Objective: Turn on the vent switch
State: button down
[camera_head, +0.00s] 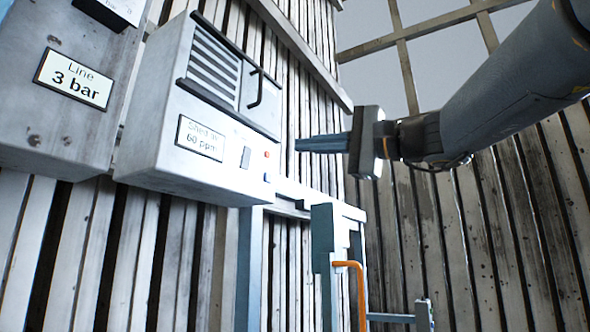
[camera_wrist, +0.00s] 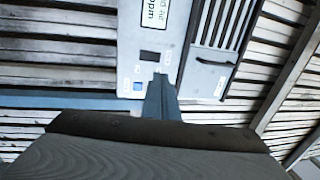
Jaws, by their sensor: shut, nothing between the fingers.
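A pale grey metal box (camera_head: 160,105) is mounted on the plank wall, with a label reading "Shed air 60 ppm". Right of the label is a dark rectangular switch (camera_head: 245,157); it also shows in the wrist view (camera_wrist: 150,54). Near it are a small orange-red button or light (camera_head: 267,154) and a small blue one (camera_head: 266,177); the blue one also shows in the wrist view (camera_wrist: 138,86). Which control is the vent switch I cannot read. My gripper (camera_head: 298,145) is shut and empty, pointing at the box's control side. In the wrist view its fingertips (camera_wrist: 160,77) appear just beside the dark switch; contact cannot be told.
A louvred panel (camera_head: 215,65) with a black handle (camera_head: 256,88) fills the box's upper part. Another box labelled "Line 3 bar" (camera_head: 75,80) hangs at left. Below right stand a blue-grey frame (camera_head: 323,235) and a bent orange pipe (camera_head: 360,290).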

jog(key=p, duration=0.5)
send_near(250, 148)
jog(key=x, duration=0.5)
jog(key=shift+w+a+r, duration=0.1)
jog(key=shift+w+a, duration=0.25)
jog(key=shift+a, duration=0.3)
